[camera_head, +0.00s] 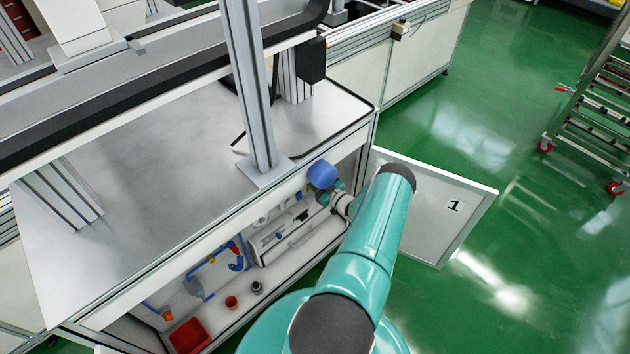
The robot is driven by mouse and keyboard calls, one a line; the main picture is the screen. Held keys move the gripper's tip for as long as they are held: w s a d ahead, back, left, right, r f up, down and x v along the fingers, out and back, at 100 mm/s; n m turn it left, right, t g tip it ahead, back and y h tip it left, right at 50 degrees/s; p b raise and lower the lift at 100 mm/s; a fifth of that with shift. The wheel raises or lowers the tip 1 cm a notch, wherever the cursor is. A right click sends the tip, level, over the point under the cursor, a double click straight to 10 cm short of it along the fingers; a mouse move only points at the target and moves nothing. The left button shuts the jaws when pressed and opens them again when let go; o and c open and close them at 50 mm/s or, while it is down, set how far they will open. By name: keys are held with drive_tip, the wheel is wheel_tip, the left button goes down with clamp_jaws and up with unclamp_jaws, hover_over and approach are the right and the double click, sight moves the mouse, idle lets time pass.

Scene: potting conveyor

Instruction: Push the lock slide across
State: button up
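My teal arm reaches over to the open cabinet under the bench. My gripper (322,198) is small at the end of the arm, at the upper right of the cabinet opening. Its fingers are too small and partly covered to tell open from shut. A pale case (296,240) with dark and blue fittings on its face lies in the cabinet, just left of and below my gripper. I cannot single out the lock slide; it is too small or hidden. A white door with a "1" (464,228) stands open to the right, partly behind my arm.
A blue round thing (322,174) is at the bench edge. A metal post (252,90) rises above.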

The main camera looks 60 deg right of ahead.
drive_tip(key=s+a, duration=0.2)
drive_tip(key=s, duration=1.1)
drive_tip(key=shift+s+a, duration=0.25)
drive_tip(key=shift+s, duration=0.05)
